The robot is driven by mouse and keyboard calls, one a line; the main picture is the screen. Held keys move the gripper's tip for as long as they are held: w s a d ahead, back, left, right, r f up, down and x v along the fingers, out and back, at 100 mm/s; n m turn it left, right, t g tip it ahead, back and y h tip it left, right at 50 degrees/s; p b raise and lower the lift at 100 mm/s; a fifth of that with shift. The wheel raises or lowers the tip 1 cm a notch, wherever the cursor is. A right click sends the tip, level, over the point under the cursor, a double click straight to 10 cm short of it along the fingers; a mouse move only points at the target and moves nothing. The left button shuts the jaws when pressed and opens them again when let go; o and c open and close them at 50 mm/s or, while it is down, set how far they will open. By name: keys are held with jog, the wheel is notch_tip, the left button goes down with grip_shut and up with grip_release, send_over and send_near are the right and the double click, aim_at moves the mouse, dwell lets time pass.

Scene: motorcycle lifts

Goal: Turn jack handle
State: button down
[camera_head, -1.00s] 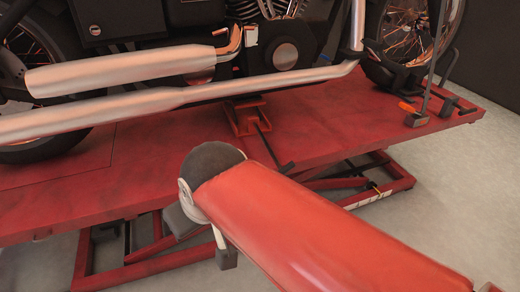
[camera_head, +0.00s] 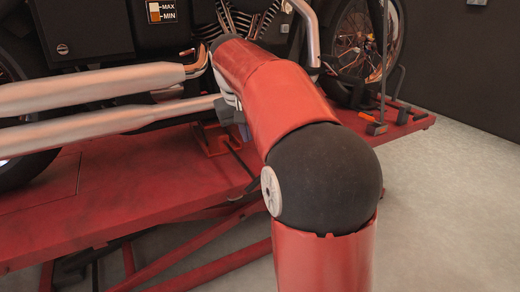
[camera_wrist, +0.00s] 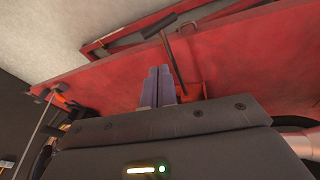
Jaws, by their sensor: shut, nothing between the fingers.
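In the head view only a short piece of the handle (camera_head: 243,163) shows beside my arm. The red jack (camera_head: 212,142) sits on the platform under the motorcycle, partly hidden by my arm. My gripper (camera_wrist: 158,70) is shut and empty, its two bluish fingers side by side. The fingers appear close to the handle in the wrist view; I cannot tell whether they touch it.
The red lift platform (camera_head: 115,175) bears the motorcycle, with its silver exhaust pipes (camera_head: 100,85) close to my arm on the left. A wheel clamp with an orange grip (camera_head: 376,128) stands at the right end. Grey floor (camera_head: 450,210) is clear at right.

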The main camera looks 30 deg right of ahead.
jog(key=b+x, duration=0.2)
jog(key=x, duration=0.7)
jog(key=shift+s+d+f+b, duration=0.1)
jog(key=shift+d+f+b, duration=0.2)
jog(key=shift+f, duration=0.2)
jog(key=shift+s+d+f+b, duration=0.15)
jog(key=shift+d+f, duration=0.25)
jog(key=shift+f, duration=0.1)
jog(key=shift+s+d+f, duration=0.15)
jog(key=shift+d+f, duration=0.25)
jog(key=shift+f, duration=0.1)
jog(key=shift+d+r, duration=0.1)
jog(key=shift+d+y+p, duration=0.5)
jog(key=shift+y+p, duration=0.4)
jog(key=shift+p, duration=0.6)
